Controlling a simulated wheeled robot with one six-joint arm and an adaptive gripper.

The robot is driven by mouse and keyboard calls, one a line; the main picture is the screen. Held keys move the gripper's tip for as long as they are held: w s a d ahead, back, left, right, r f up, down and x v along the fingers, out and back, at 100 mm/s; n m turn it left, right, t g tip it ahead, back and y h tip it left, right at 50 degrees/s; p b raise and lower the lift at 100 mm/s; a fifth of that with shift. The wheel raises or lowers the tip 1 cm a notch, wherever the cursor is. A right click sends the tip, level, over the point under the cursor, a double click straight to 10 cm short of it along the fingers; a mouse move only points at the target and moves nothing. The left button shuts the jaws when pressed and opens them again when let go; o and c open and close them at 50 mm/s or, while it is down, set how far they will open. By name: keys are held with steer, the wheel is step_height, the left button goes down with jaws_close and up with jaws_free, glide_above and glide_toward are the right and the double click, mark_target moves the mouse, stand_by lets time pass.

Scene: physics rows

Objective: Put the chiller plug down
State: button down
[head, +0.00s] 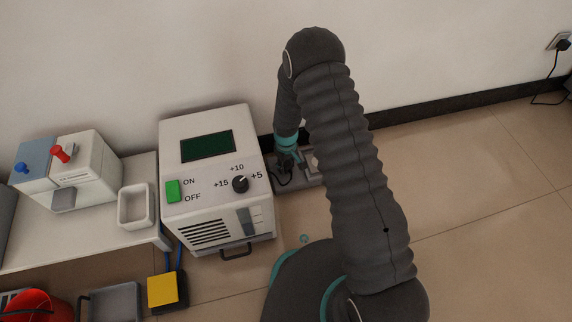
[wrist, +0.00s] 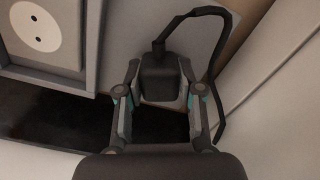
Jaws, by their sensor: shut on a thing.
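The chiller plug (wrist: 160,82) is a black plug with a thick black cord, seen in the wrist view between the two fingers of my gripper (wrist: 160,103). My gripper is shut on it. The cord leaves the plug's upper end and loops round to the right. A pale grey surface lies behind the plug; I cannot tell whether the plug touches it. In the head view my gripper (head: 287,157) is low beside the right side of the chiller (head: 215,220), a white box with a green screen. The plug itself is hard to make out there.
A round white socket (wrist: 40,30) on a grey block is left of the plug. A grey base (head: 312,180) lies by my gripper. A white bench (head: 90,235) holds a small machine (head: 95,165) and a white tray (head: 136,222). Floor at right is clear.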

mark_target(286, 163)
steer(key=shift+f+b, duration=0.3)
steer(key=shift+f, duration=0.15)
steer(key=c, duration=0.7)
jaws_free()
steer(key=shift+c, duration=0.2)
steer(key=shift+r, duration=0.1)
